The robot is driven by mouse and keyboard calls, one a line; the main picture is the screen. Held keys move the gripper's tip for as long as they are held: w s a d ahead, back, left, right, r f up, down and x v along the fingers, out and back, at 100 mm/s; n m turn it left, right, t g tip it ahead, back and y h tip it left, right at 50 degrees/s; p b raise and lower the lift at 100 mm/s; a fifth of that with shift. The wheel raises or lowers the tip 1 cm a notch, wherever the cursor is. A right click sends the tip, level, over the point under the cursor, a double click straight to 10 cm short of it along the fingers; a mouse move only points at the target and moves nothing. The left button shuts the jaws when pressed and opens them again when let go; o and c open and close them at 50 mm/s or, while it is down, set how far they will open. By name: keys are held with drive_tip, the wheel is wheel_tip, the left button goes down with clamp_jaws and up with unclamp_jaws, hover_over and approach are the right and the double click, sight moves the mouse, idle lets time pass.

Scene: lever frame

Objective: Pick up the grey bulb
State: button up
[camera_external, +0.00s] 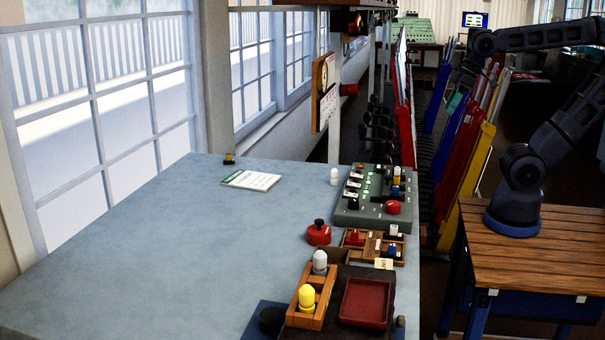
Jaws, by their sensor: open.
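The grey bulb (320,262) stands upright in the rear part of a small orange-brown wooden holder (306,318) near the front edge of the blue-grey table. A yellow bulb (307,297) stands in front of it in the same holder. My gripper (468,78) is small and dark against the background at upper right, open and well away from the bulb, above and beyond the table's right side. Its fingers are hard to make out.
A dark red tray (365,303) lies right of the holder. Behind are a red round knob (318,233), a wooden block tray (357,241) and a control panel (352,214). A white bulb (334,176) stands farther back. The table's left side (150,260) is clear.

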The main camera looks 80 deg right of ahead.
drive_tip(key=w+a+r+n+g, duration=0.1)
drive_tip(key=w+a+r+n, duration=0.1)
drive_tip(key=w+a+r, duration=0.6)
drive_tip(key=w+a+r+n+g, duration=0.1)
drive_tip(key=w+a+r, duration=0.3)
drive_tip(key=w+a, duration=0.75)
drive_tip(key=w+a+n, duration=0.2)
drive_tip(key=w+a, duration=0.6)
drive_tip(key=a, duration=0.2)
drive_tip(key=n+g, duration=0.2)
drive_tip(key=n, duration=0.2)
approach(320, 251)
drive_tip(key=shift+w+d+f, duration=0.15)
wheel_tip(320, 251, down, 5)
drive_tip(key=shift+f, duration=0.15)
drive_tip(key=shift+a+f, duration=0.15)
drive_tip(key=shift+f, duration=1.15)
drive_tip(key=shift+a+f, duration=0.15)
drive_tip(key=shift+f, duration=1.15)
